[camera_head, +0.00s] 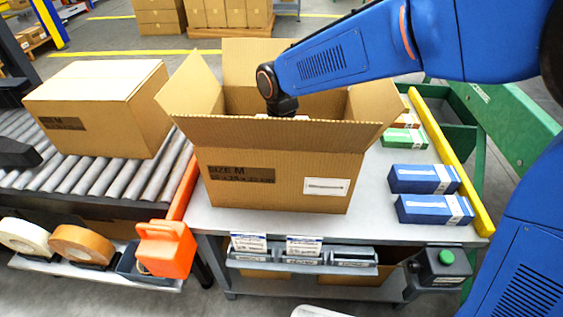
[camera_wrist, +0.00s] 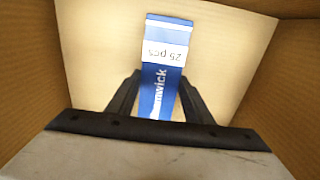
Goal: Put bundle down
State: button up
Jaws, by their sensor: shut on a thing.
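A blue bundle (camera_wrist: 162,68) with a white band marked "25 pcs" is between the two dark fingers of my gripper (camera_wrist: 160,97) in the wrist view. My gripper is shut on it, inside the open carton, with cardboard walls around it and a pale surface below. I cannot tell if the bundle touches the carton's bottom. In the head view the open carton (camera_head: 280,180), marked "SIZE M", stands on the grey table with its flaps up. My arm reaches into it from the upper right; my gripper and the bundle are hidden there by the front flap.
Two blue bundles (camera_head: 430,194) and a green bundle (camera_head: 404,138) lie on the table right of the carton, beside a yellow rail (camera_head: 452,160). A closed carton (camera_head: 95,108) sits on the roller conveyor (camera_head: 150,180) at left.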

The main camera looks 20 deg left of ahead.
jog(key=shift+f, duration=0.1)
jog(key=o, duration=1.1)
jog(key=shift+o, duration=0.2)
notch_tip(320, 180, up, 12)
jog(key=shift+r, duration=0.2)
